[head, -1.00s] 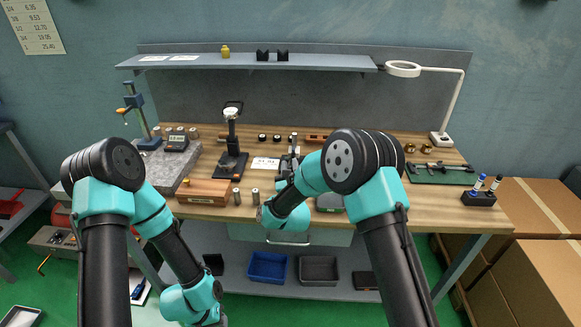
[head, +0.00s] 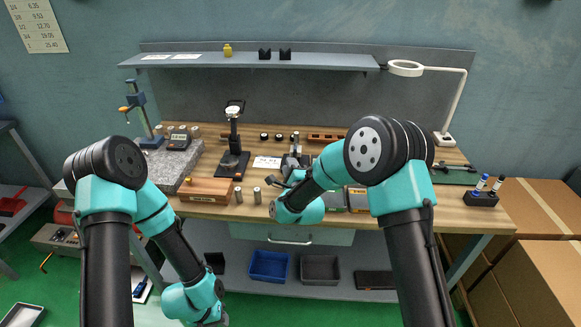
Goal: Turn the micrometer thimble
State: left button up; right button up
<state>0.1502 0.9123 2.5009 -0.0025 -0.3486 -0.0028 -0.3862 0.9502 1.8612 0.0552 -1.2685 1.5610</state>
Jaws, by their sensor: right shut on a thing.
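The micrometer (head: 295,157) stands upright in a dark stand on the bench, near the middle. It is small in the head view, and its thimble is largely hidden by my right wrist. My right gripper (head: 291,176) reaches in from the right and is shut on what appears to be the micrometer thimble; the fingertips are hard to make out. My left arm hangs down in front of the bench at the lower left, and its gripper is out of sight past the wrist.
A white card (head: 267,162) lies left of the micrometer. A dial gauge stand (head: 233,150) and a wooden box (head: 206,191) are further left. Small metal cylinders (head: 257,195) stand near the front edge. A marker holder (head: 480,199) is at the right.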

jog(key=n, duration=0.2)
jog(key=n+g, duration=0.1)
jog(key=n, duration=0.1)
jog(key=n+g, duration=0.1)
jog(key=shift+f+n, duration=0.35)
jog(key=shift+n, duration=0.05)
jog(key=shift+h, duration=0.3)
jog(key=o, duration=0.5)
jog(key=v, duration=1.7)
jog(key=shift+s+d+r, duration=0.1)
jog(key=shift+s+r, duration=0.1)
dwell(0.6)
